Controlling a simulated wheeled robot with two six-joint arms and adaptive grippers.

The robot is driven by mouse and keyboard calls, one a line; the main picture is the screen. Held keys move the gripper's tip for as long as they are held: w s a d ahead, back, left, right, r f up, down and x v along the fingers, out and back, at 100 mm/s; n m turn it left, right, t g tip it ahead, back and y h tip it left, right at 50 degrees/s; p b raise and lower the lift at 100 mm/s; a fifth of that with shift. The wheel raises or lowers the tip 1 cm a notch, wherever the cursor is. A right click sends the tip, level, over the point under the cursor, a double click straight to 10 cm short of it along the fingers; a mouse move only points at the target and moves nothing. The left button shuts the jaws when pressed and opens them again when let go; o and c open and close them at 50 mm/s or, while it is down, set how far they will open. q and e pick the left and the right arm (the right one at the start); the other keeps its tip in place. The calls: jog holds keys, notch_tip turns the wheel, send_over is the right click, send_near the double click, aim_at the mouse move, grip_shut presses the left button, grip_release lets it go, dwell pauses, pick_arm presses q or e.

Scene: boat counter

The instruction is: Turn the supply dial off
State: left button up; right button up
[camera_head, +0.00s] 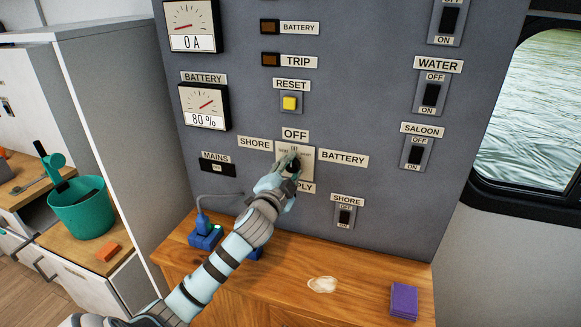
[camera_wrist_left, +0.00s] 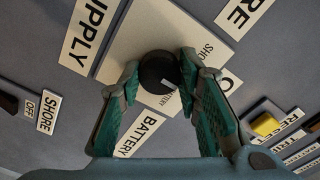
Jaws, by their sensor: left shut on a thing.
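The supply dial is a round black knob (camera_wrist_left: 157,70) with a small white mark at its lower right edge in the left wrist view. It sits on a cream plate (camera_wrist_left: 140,40) on the grey panel. Around it are the OFF (camera_head: 295,134), SHORE (camera_head: 254,143), BATTERY (camera_head: 343,158) and SUPPLY labels. My left gripper (camera_wrist_left: 160,74) has its teal fingers on either side of the knob and is shut on it. In the head view my left gripper (camera_head: 287,166) covers much of the dial and part of the SUPPLY label. My right gripper is not in view.
A yellow RESET button (camera_head: 290,103) is above the dial, a MAINS unit (camera_head: 217,167) to its left and a SHORE switch (camera_head: 345,217) below right. A blue plug (camera_head: 206,237) and purple block (camera_head: 403,301) are on the wooden counter (camera_head: 350,262).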

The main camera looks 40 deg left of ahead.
pick_arm(q)
jog(key=o, duration=1.1)
jog(key=shift+o, duration=0.2)
jog(key=v, duration=1.2)
jog(key=shift+w, duration=0.15)
